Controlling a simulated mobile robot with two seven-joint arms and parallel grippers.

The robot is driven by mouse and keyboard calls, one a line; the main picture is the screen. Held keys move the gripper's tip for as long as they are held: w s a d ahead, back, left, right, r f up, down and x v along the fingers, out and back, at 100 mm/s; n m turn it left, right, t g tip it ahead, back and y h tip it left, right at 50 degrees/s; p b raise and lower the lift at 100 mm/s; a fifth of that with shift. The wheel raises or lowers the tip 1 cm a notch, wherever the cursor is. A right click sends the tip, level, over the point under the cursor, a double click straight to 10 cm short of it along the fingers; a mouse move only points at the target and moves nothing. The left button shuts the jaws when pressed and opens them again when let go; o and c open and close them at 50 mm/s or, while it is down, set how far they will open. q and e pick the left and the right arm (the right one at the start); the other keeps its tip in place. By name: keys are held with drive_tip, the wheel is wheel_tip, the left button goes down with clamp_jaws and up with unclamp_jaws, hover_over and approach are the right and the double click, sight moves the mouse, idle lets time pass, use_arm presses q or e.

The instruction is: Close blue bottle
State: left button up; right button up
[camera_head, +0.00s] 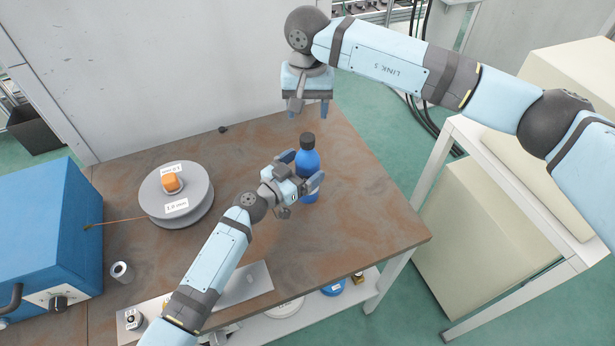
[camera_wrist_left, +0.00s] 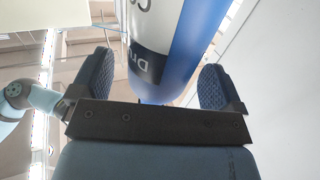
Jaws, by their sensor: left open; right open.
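A blue bottle (camera_head: 308,160) with a black cap (camera_head: 307,140) stands upright on the brown table (camera_head: 345,230). My left gripper (camera_head: 304,168) is open at the bottle's side, with its fingers on either side of the body. In the left wrist view the bottle (camera_wrist_left: 178,50) fills the space ahead between my open left fingers (camera_wrist_left: 155,85), with gaps visible beside it. My right gripper (camera_head: 308,108) is open and empty, above and behind the cap. Whether the cap is tight cannot be told.
A grey spool (camera_head: 200,205) with an orange piece on top lies left of the bottle. A blue machine (camera_head: 45,225) stands at the far left. A small roll (camera_head: 121,271) and a metal plate (camera_head: 245,285) are near the front. A white stand (camera_head: 440,170) is at the right.

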sight(307, 137)
use_arm(q)
drive_tip(key=shift+x, duration=0.9)
drive_tip(key=c, duration=1.7)
clamp_jaws()
use_arm(e)
drive_tip(key=m, duration=0.4)
drive_tip(key=shift+m, duration=0.3)
drive_tip(key=m, duration=0.4)
drive_tip(key=shift+f, duration=0.1)
drive_tip(key=shift+f, duration=3.9)
drive_tip(key=shift+c, duration=0.5)
